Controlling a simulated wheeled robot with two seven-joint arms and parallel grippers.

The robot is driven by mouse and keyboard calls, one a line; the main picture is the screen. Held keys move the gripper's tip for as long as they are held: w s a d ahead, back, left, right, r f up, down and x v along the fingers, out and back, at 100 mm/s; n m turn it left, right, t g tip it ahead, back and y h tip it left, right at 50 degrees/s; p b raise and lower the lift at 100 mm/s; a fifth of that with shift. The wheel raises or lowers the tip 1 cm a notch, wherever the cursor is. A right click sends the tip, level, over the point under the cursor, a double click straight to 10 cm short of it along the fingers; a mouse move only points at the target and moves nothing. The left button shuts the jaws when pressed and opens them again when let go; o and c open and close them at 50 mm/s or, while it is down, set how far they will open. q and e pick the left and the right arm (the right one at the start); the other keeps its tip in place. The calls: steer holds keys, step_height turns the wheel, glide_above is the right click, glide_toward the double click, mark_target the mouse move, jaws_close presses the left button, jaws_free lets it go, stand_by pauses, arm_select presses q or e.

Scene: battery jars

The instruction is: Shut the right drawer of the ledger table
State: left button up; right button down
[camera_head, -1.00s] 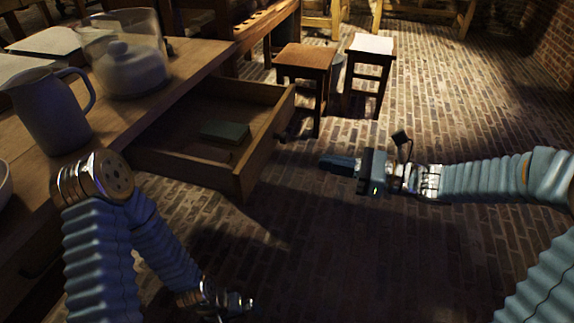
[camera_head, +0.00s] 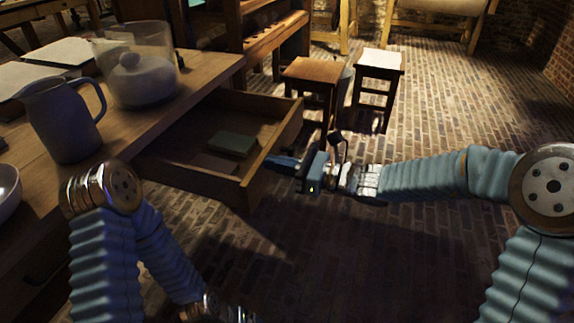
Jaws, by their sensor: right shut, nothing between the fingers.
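The right drawer (camera_head: 197,185) of the ledger table (camera_head: 205,72) stands pulled out, open towards the right of the view. A small green book (camera_head: 232,144) and a flat paler item (camera_head: 214,163) lie inside it. My right gripper (camera_head: 283,162) is shut and empty, with its fingertips at the outer face of the drawer front. I cannot tell whether they touch it. My left arm hangs at the lower left, and its gripper is at or below the bottom edge, too dark and cut off to read.
Two stools (camera_head: 312,70) stand behind the drawer. The brick floor at right is clear.

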stand_by(0.3)
steer(key=b+x, duration=0.2)
steer(key=x, duration=1.3)
steer(key=shift+a+f+b, duration=0.15)
steer(key=shift+a+b, duration=0.15)
steer(key=shift+a, duration=0.05)
steer(key=p+x, duration=0.3)
steer(key=x, duration=1)
steer(key=shift+w+a+p, duration=0.15)
steer(key=shift+a+p, duration=0.2)
steer(key=shift+a, duration=0.05)
steer(key=shift+w+a, duration=0.15)
steer(key=shift+a, duration=0.15)
steer(key=shift+a+r, duration=0.1)
steer(key=shift+r, duration=0.3)
